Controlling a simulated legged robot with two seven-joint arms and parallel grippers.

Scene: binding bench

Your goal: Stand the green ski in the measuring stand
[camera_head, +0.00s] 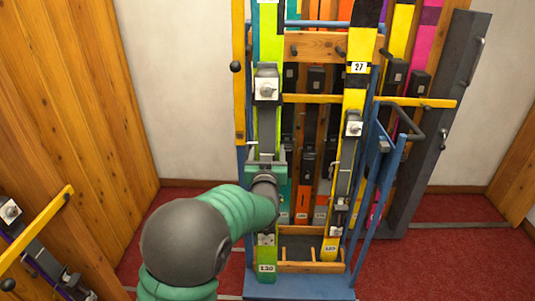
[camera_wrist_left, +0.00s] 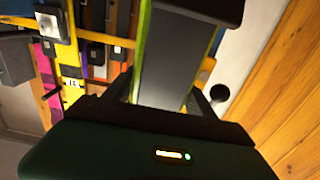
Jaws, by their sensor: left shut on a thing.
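The green ski (camera_head: 268,38) stands close to upright at the front left of the blue stand (camera_head: 300,288), with a grey binding on its face and a label at its lower end. Its foot is near the blue base; I cannot tell whether it touches. My left gripper (camera_head: 265,168) is shut on the ski below the middle of the binding, hiding part of it. In the left wrist view, a dark binding part (camera_wrist_left: 172,60) fills the middle, with a green ski edge (camera_wrist_left: 143,38) beside it. My right gripper is not in view.
A yellow-and-black ski (camera_head: 357,97) stands at the stand's right side. A low wooden frame (camera_head: 312,266) lies between the skis. More skis stand behind, beside a grey panel (camera_head: 440,130). A wooden wall (camera_head: 75,75) and another ski rack rail (camera_head: 35,230) are left.

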